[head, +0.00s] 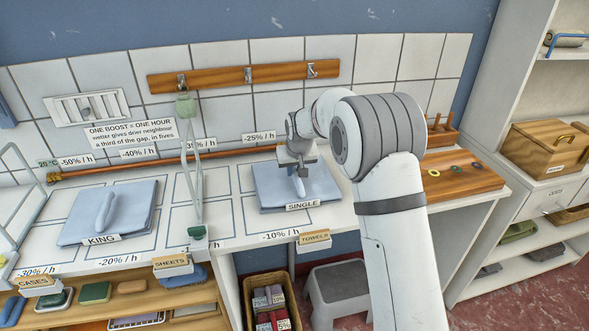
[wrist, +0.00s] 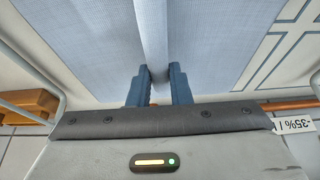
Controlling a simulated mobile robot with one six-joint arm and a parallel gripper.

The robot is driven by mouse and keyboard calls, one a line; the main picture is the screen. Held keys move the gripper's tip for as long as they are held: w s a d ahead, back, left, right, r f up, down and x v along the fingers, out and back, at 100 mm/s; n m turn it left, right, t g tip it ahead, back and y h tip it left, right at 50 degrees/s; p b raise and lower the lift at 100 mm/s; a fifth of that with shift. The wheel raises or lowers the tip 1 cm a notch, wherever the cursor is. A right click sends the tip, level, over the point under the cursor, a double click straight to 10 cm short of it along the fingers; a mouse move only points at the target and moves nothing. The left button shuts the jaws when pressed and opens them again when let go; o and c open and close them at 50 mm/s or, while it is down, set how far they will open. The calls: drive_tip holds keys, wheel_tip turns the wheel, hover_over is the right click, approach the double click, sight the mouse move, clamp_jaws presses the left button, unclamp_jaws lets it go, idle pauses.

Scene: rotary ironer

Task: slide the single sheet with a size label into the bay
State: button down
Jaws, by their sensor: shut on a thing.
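The single sheet (head: 270,192) is a folded pale blue pad with a raised ridge and a SINGLE label on its front edge. My gripper (head: 300,172) is above it, behind my arm's wrist. In the wrist view my gripper's blue fingers (wrist: 159,88) are shut on the ridge of the single sheet (wrist: 95,50). The sheet is at the outlined bay under the -25% / h sign (head: 259,137). I cannot tell whether it rests on the white counter (head: 228,228) or is slightly raised. My arm covers part of its right side.
The blue KING sheet (head: 135,205) lies at the left. A green-ended upright frame (head: 197,165) stands between the two sheets. Empty outlined bays lie around it. A wooden board with rings (head: 462,172) is to the right. A copper pipe (head: 130,167) runs along the back.

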drive_tip(key=c, duration=1.3)
unclamp_jaws()
drive_tip(key=shift+o, duration=0.2)
